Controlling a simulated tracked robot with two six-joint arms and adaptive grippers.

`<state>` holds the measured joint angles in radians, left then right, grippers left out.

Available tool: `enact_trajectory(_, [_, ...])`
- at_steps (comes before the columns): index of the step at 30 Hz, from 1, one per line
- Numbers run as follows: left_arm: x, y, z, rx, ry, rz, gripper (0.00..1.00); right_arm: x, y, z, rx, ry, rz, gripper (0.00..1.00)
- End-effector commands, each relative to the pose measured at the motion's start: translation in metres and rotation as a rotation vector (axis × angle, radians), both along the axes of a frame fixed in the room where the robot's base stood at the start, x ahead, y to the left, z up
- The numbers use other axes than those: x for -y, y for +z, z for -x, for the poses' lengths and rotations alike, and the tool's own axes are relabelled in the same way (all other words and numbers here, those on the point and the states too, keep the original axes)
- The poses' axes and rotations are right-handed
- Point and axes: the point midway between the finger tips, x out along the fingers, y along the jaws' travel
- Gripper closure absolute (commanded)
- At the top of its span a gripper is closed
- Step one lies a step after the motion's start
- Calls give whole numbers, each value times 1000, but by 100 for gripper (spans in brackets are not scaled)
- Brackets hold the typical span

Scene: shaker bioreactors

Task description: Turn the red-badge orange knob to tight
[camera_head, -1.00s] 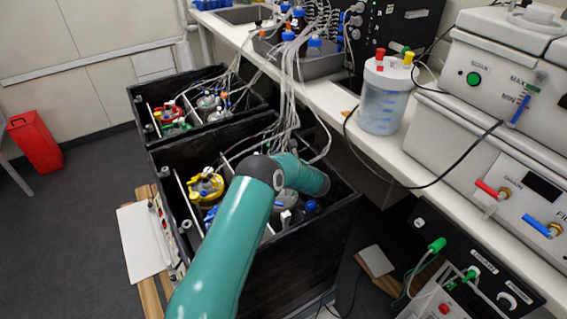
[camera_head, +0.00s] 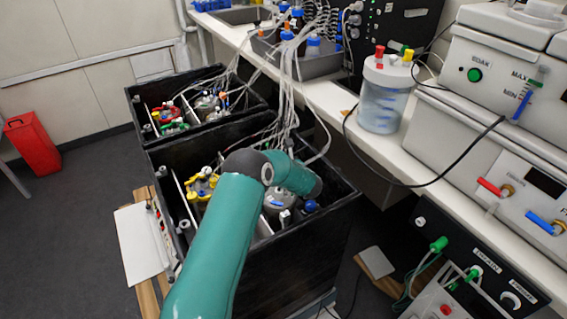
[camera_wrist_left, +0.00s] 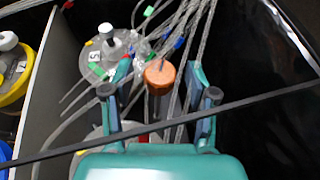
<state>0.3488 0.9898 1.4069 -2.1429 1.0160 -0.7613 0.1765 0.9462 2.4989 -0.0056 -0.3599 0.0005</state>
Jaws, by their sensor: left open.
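In the left wrist view an orange knob (camera_wrist_left: 159,76) with a round top stands upright on a dark stem. My left gripper (camera_wrist_left: 159,94) is open, with one finger on each side of the knob and a visible gap to each. A small red patch (camera_wrist_left: 145,140) shows below the knob, partly hidden by my gripper; I cannot tell if it is the badge. In the head view the teal arm reaches into the near black box (camera_head: 300,262), and its own links hide the gripper and knob. My right gripper is not seen.
A grey-lidded vessel (camera_wrist_left: 101,58) with tubes stands beside the knob. Several clear tubes (camera_wrist_left: 188,45) run close behind it. A thin dark bar (camera_wrist_left: 270,94) crosses the wrist view. A yellow-ringed vessel (camera_head: 201,187) sits left of my arm. The bench (camera_head: 345,112) borders the box at right.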

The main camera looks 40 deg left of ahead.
Motion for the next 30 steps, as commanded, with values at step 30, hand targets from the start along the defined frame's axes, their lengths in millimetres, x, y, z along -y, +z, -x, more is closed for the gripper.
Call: enact_trajectory(30, [99,45,49,0,0,0,43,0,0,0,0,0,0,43])
